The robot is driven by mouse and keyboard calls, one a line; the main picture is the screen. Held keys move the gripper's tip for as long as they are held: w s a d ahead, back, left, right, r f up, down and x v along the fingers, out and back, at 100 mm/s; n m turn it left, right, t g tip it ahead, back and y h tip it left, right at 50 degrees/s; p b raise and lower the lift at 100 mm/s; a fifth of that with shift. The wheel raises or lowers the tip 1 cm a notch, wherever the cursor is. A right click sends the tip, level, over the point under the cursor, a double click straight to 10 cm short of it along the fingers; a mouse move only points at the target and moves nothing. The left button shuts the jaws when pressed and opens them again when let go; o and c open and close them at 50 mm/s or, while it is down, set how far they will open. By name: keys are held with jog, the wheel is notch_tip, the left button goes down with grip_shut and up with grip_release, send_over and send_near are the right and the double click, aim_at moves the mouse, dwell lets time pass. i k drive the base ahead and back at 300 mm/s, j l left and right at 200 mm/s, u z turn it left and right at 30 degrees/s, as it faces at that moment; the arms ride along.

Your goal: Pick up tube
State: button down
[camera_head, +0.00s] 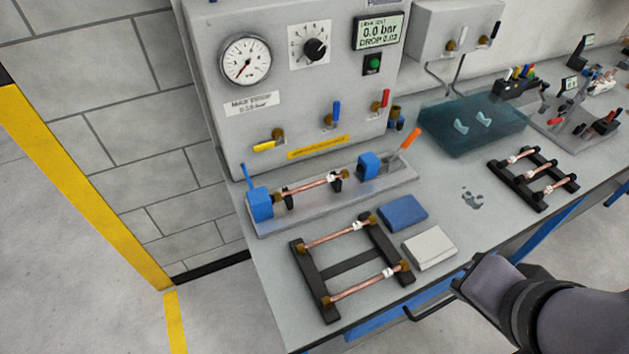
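Copper tubes with brass end fittings and white tags lie in several places on the bench. Two lie across a black rack at the front: a rear tube (328,236) and a front tube (362,285). Another tube (312,187) sits in the test fixture (395,184) between a blue block at the left and a blue clamp with an orange lever at the right. A second black rack (520,190) at the right holds more tubes. My arm shows at the lower right, apart from the tubes. I cannot make out any gripper fingers.
A blue pad (402,212) and a white pad (430,248) lie beside the front rack. A grey panel (300,80) with gauge and valves stands behind the fixture. A teal transparent tray (475,138) is at the back. Wet-looking spots mark the open bench between the racks.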

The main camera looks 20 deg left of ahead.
aim_at(344, 174)
jog(key=j+z, duration=0.1)
jog(key=j, duration=0.6)
jog(key=k+j, duration=0.1)
jog(key=j, duration=0.6)
jog(key=k+j+z, duration=0.15)
jog(key=j, duration=0.55)
jog(key=i+j, duration=0.15)
jog(key=j, duration=0.15)
jog(key=i+j, duration=0.2)
jog(key=j+z, duration=0.05)
jog(key=j, duration=0.05)
